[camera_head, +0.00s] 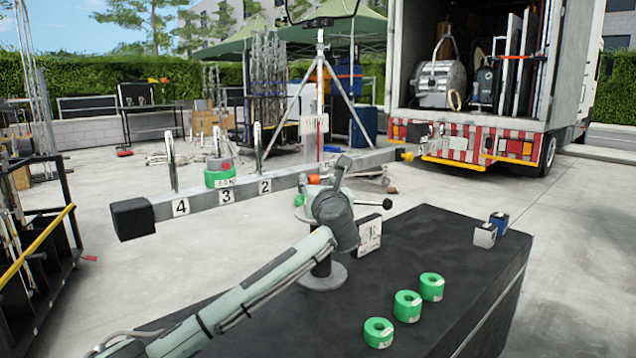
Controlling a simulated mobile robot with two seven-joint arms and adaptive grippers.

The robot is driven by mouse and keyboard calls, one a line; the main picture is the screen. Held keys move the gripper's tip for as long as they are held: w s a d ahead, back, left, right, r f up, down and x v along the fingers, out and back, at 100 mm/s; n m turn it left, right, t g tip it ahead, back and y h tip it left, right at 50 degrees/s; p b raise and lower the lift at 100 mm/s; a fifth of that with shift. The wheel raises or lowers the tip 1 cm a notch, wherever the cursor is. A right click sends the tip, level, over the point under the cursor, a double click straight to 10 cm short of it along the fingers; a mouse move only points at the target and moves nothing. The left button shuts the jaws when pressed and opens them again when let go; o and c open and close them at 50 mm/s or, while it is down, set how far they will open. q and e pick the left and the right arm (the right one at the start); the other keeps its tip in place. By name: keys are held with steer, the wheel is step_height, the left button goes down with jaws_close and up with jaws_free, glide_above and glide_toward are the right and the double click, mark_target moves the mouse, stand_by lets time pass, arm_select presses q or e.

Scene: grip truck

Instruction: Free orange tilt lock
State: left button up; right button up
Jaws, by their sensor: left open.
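A grey balance beam (245,188) with number labels stands on a pivot stand above a black case (455,262). An orange knob (314,179), which looks like the tilt lock, sits at the beam's middle, just left of my gripper. My left gripper (340,172) is at the pivot, open, its dark fingers reaching up beside the beam. Whether a finger touches the knob I cannot tell. My wrist hides much of the pivot head. A green weight (218,179) with a red spot is on the beam's left half. My right gripper is out of view.
Several green rings, one in front (378,332), lie on the case. A grey block (485,235) and a blue block (499,221) stand at its far right corner. A labelled plate (368,238) is beside the stand. A truck (485,140) is behind.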

arm_select(q)
steer(key=shift+w, duration=0.25)
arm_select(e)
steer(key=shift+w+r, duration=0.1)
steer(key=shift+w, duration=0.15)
arm_select(q)
steer(key=shift+c, duration=0.2)
steer(key=shift+a, duration=0.1)
jaws_close()
steer(key=shift+f, duration=0.1)
